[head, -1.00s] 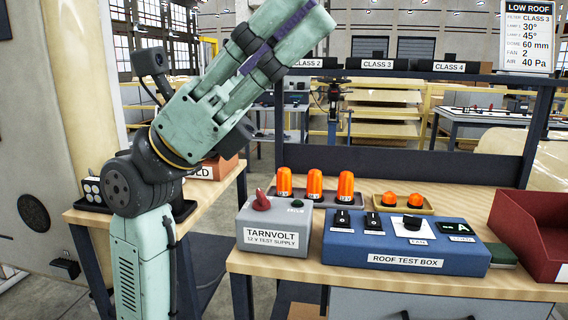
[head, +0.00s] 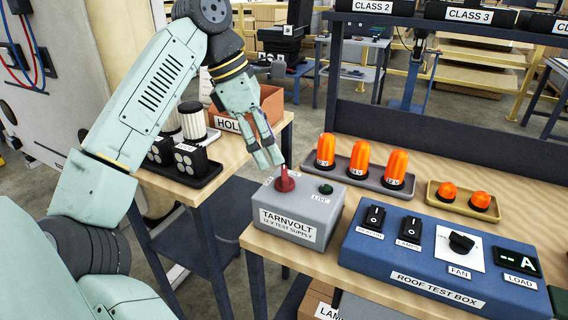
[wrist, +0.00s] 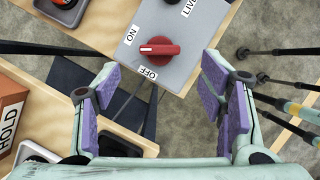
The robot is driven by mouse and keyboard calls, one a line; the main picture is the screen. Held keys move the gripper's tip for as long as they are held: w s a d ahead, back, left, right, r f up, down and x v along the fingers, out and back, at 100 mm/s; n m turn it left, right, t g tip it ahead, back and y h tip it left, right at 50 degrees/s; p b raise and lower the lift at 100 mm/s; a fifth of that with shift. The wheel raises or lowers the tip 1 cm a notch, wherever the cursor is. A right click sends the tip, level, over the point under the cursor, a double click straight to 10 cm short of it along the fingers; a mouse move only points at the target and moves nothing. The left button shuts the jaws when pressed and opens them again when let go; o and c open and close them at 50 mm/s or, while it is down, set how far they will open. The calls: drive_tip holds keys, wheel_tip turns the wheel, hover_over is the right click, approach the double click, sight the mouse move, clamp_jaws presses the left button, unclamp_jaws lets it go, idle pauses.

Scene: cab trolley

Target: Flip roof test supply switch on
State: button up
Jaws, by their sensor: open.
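The grey TARNVOLT 12 V test supply box (head: 292,228) stands at the left end of the bench. On its top is a red rotary knob (head: 285,178), also in the wrist view (wrist: 165,49), between ON and OFF labels. The knob's bar lies crosswise in the wrist view; which label it points at I cannot tell for sure. A dark green LIVE lamp (head: 326,189) sits beside it and looks unlit. My gripper (head: 270,157) is open and empty, just above and left of the knob. In the wrist view the purple-padded fingers (wrist: 160,92) are spread apart, with the knob beyond them.
The blue roof test box (head: 440,262) stands right of the supply, its display showing dashes and "A". Orange beacons stand in a grey tray (head: 345,181) behind. A side table holds a HOLD bin (head: 265,110) and lamps in a black tray (head: 185,180).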

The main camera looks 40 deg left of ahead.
sight(284, 171)
drive_tip(key=shift+p+x, duration=0.45)
drive_tip(key=shift+x, duration=2.75)
drive_tip(key=shift+w+d, duration=0.1)
drive_tip(key=shift+d, duration=0.05)
drive_tip(key=shift+r, duration=0.1)
drive_tip(key=c, duration=1.2)
drive_tip(key=shift+o, duration=0.2)
drive_tip(key=m+g+h, duration=0.1)
drive_tip(key=m, duration=0.2)
drive_tip(key=shift+w, duration=0.1)
drive_tip(key=shift+m+g+p, duration=0.5)
drive_tip(key=shift+m+p, duration=0.35)
drive_tip(key=shift+m, duration=0.65)
